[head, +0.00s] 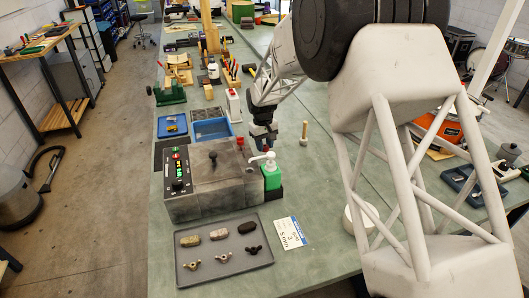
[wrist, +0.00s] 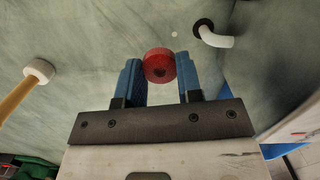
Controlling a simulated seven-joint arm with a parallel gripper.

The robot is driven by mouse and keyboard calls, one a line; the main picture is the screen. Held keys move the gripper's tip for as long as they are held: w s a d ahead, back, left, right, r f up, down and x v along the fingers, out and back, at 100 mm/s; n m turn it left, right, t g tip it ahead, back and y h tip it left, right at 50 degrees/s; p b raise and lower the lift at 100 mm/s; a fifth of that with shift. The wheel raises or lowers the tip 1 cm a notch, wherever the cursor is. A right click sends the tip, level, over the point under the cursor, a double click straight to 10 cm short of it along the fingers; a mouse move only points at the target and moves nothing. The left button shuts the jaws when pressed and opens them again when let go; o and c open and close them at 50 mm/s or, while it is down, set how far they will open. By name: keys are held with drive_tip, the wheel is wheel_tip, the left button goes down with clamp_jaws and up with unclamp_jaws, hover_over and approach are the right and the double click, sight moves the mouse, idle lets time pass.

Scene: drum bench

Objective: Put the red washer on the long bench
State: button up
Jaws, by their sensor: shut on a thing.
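The red washer (wrist: 160,62) is a small red disc with a dark centre. It sits between the two blue fingers of my gripper (wrist: 160,75) in the wrist view, and the gripper is shut on it. In the head view my gripper (head: 263,138) is over the long bench (head: 325,195), behind the green pump bottle. The washer cannot be clearly made out there. The bench has a grey-green top. Whether the washer touches the bench top cannot be told.
The green pump bottle (head: 271,178) with a white spout (wrist: 215,39) is close to my gripper. A wooden peg-like tool (head: 304,131) stands to the right. A grey control box (head: 205,175) and a tray (head: 250,262) are nearer.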

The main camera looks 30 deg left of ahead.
sight(265, 151)
drive_tip(key=shift+f, duration=1.8)
drive_tip(key=shift+f, duration=0.15)
drive_tip(key=o, duration=0.9)
drive_tip(key=shift+o, duration=0.2)
drive_tip(key=r, duration=0.8)
drive_tip(key=a+r, duration=0.1)
drive_tip(key=r, duration=0.3)
drive_tip(key=shift+w+a+r, duration=0.1)
drive_tip(key=shift+w, duration=0.3)
